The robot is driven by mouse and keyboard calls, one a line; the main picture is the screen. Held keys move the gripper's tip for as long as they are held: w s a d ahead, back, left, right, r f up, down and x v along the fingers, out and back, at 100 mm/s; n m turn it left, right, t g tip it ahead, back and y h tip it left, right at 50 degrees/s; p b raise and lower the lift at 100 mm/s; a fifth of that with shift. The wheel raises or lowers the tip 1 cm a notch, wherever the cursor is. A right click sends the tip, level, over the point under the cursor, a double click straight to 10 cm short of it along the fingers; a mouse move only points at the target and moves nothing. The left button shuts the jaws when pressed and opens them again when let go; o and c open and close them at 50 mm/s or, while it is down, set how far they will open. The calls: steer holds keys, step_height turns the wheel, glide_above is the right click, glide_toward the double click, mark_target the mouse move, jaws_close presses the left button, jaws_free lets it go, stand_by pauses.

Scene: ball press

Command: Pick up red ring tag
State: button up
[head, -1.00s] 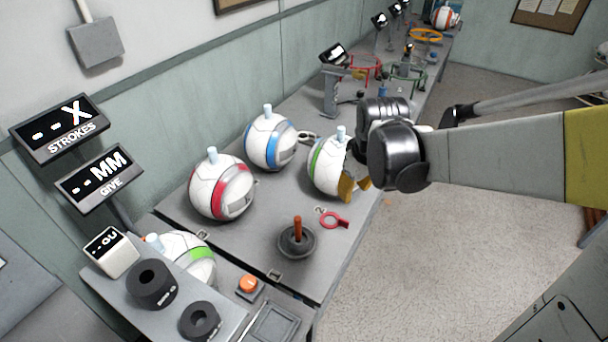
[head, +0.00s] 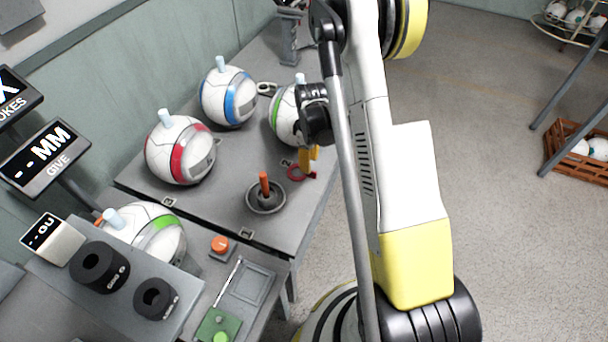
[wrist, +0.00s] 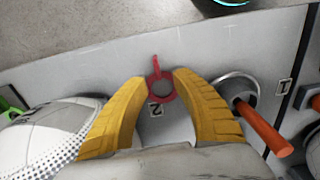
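The red ring tag (wrist: 174,96) lies flat on the grey bench top, beside the printed number 2, in the wrist view. Its narrow tab points away from my gripper. My gripper (wrist: 160,80) is open, with its yellow fingers on either side of the ring. In the head view the ring tag (head: 295,172) is partly hidden by my yellow fingers (head: 308,160), which point down at it. I cannot tell whether the fingertips touch the bench.
An orange-handled plunger in a grey dish (head: 266,198) stands close by. A green-striped ball (head: 284,117) sits just behind my gripper. Red-striped (head: 180,150) and blue-striped (head: 228,97) balls stand further left. The bench's right edge is close to the ring.

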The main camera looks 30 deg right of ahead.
mark_target(310, 177)
steer(key=f+b, duration=0.2)
steer(key=f, duration=0.4)
steer(key=shift+d, duration=0.2)
jaws_close()
